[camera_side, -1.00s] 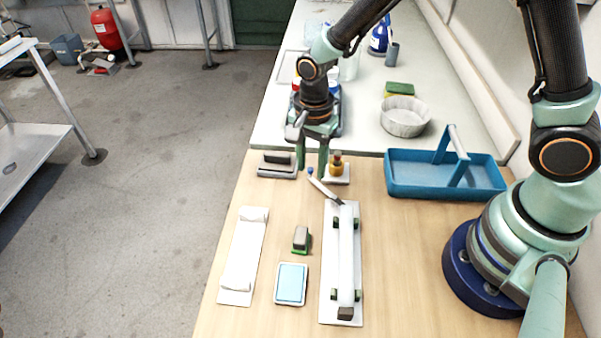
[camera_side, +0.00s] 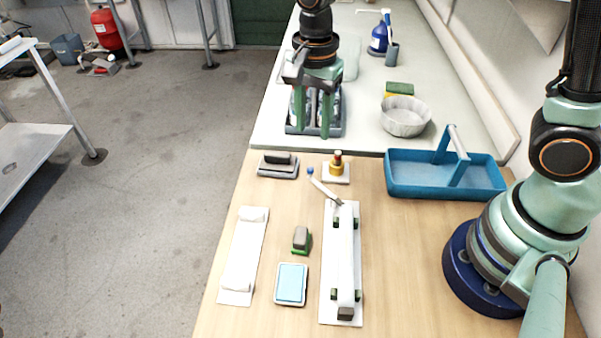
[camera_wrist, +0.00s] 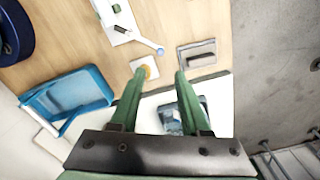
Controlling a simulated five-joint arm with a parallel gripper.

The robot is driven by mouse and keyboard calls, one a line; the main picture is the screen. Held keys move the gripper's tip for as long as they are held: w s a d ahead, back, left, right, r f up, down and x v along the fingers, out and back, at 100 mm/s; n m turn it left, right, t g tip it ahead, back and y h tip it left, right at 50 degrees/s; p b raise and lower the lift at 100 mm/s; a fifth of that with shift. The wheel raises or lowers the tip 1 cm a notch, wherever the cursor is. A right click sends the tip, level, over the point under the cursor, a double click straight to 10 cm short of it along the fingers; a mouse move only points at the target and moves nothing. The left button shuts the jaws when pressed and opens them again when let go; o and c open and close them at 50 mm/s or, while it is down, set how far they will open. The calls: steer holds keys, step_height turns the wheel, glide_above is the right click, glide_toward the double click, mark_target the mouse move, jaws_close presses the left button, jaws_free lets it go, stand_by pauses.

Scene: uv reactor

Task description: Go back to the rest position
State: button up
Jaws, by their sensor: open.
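My gripper (camera_side: 313,126) hangs with its green fingers pointing down, in front of a dark tray (camera_side: 338,127) on the white counter. The fingers are apart with nothing between them. In the wrist view my gripper (camera_wrist: 155,78) also shows both fingers spread and empty. Below it on the wooden table stand a yellow and red fitting on a white plate (camera_side: 336,173) and a grey block with a dark handle (camera_side: 278,165). The white tube unit (camera_side: 345,262) lies on its base plate nearer the front, with a blue-tipped lever (camera_side: 322,186) angled at its far end.
A blue carrier (camera_side: 420,180) with a handle stands at right near my base. A pale bowl (camera_side: 405,116), a sponge (camera_side: 399,89) and a blue bottle (camera_side: 379,36) stand on the counter. A white rack (camera_side: 243,258), a small green-based block (camera_side: 301,239) and a light-blue pad (camera_side: 291,284) lie at front left.

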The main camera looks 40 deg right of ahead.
steer(key=shift+r, duration=0.8)
steer(key=s+d+r+n+t, duration=0.5)
steer(key=s+d+r+n, duration=0.2)
steer(key=d+r+n, duration=0.2)
steer(key=d+n, duration=0.2)
steer(key=n, duration=0.2)
steer(key=shift+s+d+n+t, duration=0.3)
steer(key=shift+s, duration=0.05)
